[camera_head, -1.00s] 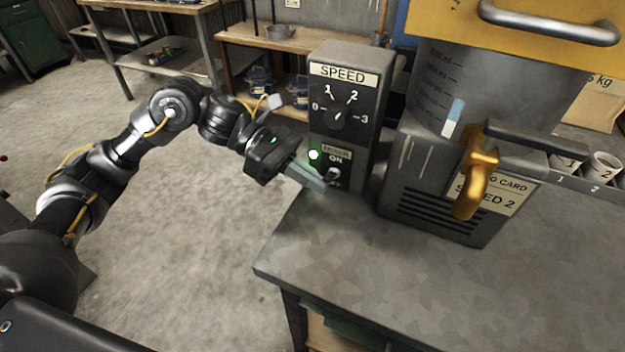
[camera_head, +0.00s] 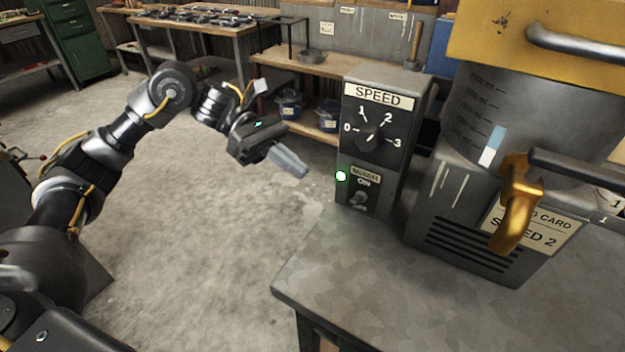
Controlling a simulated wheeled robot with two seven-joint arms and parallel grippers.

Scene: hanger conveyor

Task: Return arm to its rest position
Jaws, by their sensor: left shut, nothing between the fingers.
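My left gripper (camera_head: 289,163) is shut and empty. It hangs over the floor, to the left of the dark control box and apart from it. The control box (camera_head: 350,135) stands on the grey table's far left part. It has a SPEED dial (camera_head: 369,138) marked 0 to 3, a lit green lamp (camera_head: 341,176), and a small toggle switch (camera_head: 358,197) between ON and OFF labels. I cannot tell the switch's position surely. My right gripper is not in view.
The grey table (camera_head: 400,290) fills the lower right. A mixer-like machine (camera_head: 470,220) with a brass tap (camera_head: 517,205) and a clear scaled vessel stands on it. A wooden shelf bench (camera_head: 290,62) stands behind. The floor (camera_head: 190,240) around my left arm is open.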

